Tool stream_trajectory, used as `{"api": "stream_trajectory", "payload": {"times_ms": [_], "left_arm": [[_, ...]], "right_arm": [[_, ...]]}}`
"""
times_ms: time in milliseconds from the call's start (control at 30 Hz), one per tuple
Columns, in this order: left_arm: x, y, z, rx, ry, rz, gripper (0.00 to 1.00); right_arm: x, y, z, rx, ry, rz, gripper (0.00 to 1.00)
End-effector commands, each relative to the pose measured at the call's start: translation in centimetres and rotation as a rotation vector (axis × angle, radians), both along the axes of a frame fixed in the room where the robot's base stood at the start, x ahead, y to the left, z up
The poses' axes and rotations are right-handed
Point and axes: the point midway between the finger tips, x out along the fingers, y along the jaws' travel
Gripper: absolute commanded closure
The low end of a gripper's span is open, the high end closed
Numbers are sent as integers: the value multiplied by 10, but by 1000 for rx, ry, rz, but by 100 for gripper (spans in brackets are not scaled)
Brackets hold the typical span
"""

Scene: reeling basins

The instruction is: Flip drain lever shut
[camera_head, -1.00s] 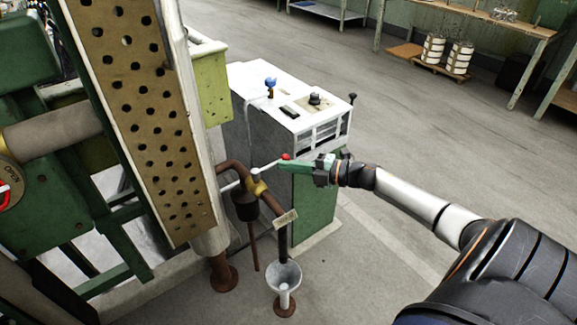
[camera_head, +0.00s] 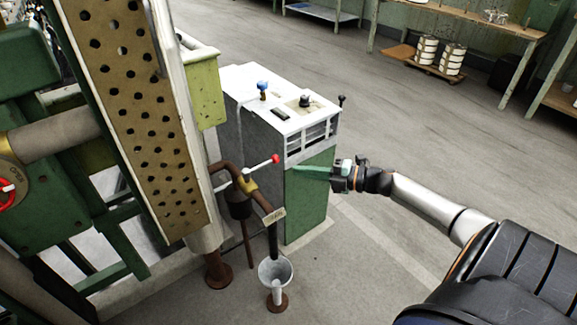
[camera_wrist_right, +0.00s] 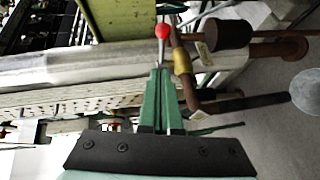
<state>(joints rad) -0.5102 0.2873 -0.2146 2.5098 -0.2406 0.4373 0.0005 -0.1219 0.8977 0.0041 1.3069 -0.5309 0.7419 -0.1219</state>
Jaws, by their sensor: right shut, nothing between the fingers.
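The drain lever (camera_head: 260,167) is a thin pale rod with a red knob at its tip. It rises to the right from a brass valve (camera_head: 248,184) on a rusty brown pipe. In the right wrist view the red knob (camera_wrist_right: 162,31) shows just beyond my fingertips. My right gripper (camera_head: 294,168) is shut and empty, with its green fingers pointing left at the lever. In the head view a small gap separates the fingertips from the knob. The shut fingers also show in the wrist view (camera_wrist_right: 160,72). My left gripper is not in view.
A white funnel (camera_head: 275,271) stands under the pipe's outlet. A tag (camera_head: 273,215) hangs on the pipe. A white-topped green cabinet (camera_head: 309,205) stands close behind my right gripper. A perforated panel (camera_head: 148,130) fills the left.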

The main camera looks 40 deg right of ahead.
Motion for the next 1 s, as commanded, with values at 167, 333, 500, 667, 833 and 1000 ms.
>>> {"api": "stream_trajectory", "payload": {"times_ms": [167,333,500,667,833,1000], "left_arm": [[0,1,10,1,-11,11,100],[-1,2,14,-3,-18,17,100],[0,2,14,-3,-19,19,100],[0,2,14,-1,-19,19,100],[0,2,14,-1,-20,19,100],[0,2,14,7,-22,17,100]], "right_arm": [[-25,-24,5,-1,3,-2,100],[-36,-34,7,0,1,0,100],[-39,-36,7,0,0,1,100],[-39,-36,7,0,0,1,100],[-39,-36,7,-1,-1,1,100],[-39,-36,7,0,0,2,100]]}}
